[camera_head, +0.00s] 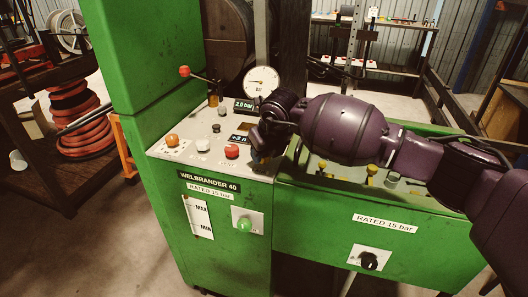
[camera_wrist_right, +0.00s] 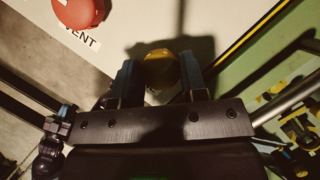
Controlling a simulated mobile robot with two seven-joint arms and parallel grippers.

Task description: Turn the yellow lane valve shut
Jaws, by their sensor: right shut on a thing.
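A yellow valve knob (camera_wrist_right: 160,70) stands on the pale control panel, beside the red VENT button (camera_wrist_right: 79,12). In the right wrist view, my right gripper (camera_wrist_right: 160,75) has its two blue fingers on either side of this knob and is shut on it. In the head view, my right gripper (camera_head: 262,152) is at the panel's right edge, just right of the red button (camera_head: 231,151), and hides the knob. Several small yellow handles (camera_head: 371,172) stand in the green bay to the right, partly behind my arm. My left gripper is not in view.
The green machine carries a dial gauge (camera_head: 261,82) and a 2.0 bar display (camera_head: 244,104). A red-tipped lever (camera_head: 185,71), an orange knob (camera_head: 172,140) and a white button (camera_head: 203,145) are on the panel's left. A tall green cabinet (camera_head: 150,50) rises at the back left.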

